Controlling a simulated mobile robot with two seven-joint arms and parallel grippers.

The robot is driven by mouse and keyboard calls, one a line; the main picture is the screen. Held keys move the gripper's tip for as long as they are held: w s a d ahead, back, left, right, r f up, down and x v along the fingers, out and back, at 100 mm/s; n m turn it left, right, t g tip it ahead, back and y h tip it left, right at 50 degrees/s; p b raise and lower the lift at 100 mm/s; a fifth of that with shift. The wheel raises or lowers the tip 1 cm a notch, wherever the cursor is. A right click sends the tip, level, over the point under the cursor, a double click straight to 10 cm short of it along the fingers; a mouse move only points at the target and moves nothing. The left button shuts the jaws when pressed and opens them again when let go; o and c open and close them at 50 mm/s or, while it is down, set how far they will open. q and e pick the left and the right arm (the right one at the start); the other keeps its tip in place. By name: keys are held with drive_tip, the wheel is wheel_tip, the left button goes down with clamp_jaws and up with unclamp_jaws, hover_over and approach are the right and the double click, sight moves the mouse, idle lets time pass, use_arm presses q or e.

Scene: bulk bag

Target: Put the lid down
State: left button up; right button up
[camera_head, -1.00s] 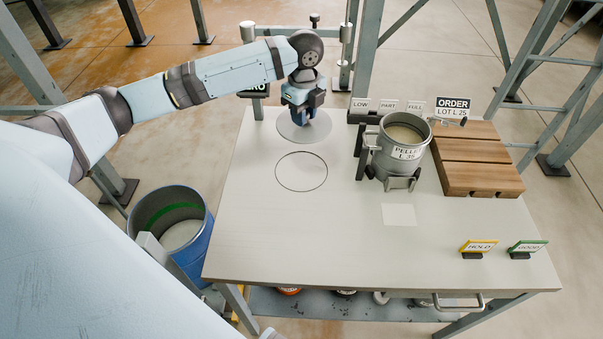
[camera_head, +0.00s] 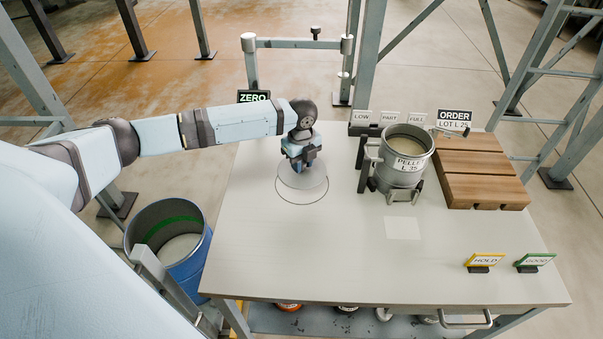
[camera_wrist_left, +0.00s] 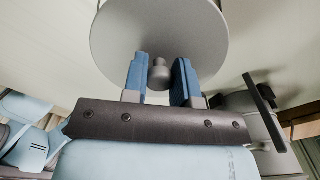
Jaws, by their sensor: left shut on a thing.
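The lid (camera_head: 311,185) is a round grey disc with a knob. My left gripper (camera_head: 302,166) is over it, its blue fingers on the knob. In the left wrist view the gripper (camera_wrist_left: 160,80) is shut on the knob of the lid (camera_wrist_left: 120,40). A dark ring (camera_head: 301,203) is drawn on the table. The lid overlaps most of the ring in the picture, and the ring's near edge shows below it. I cannot tell whether the lid touches the table. My right gripper is not in view.
A metal pail (camera_head: 405,157) labelled pellets stands right of the lid, in a cradle. Wooden boards (camera_head: 480,178) lie at the right. HOLD (camera_head: 485,261) and GOOD (camera_head: 534,261) signs stand near the front. A blue drum (camera_head: 190,262) is left of the table. The front-left tabletop is clear.

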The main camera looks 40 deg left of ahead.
use_arm(q)
wheel_tip(320, 180, down, 4)
drive_tip(key=shift+f, duration=0.2)
drive_tip(key=o, duration=0.9)
wheel_tip(320, 180, up, 12)
drive_tip(key=shift+r, duration=0.1)
idle(0.5)
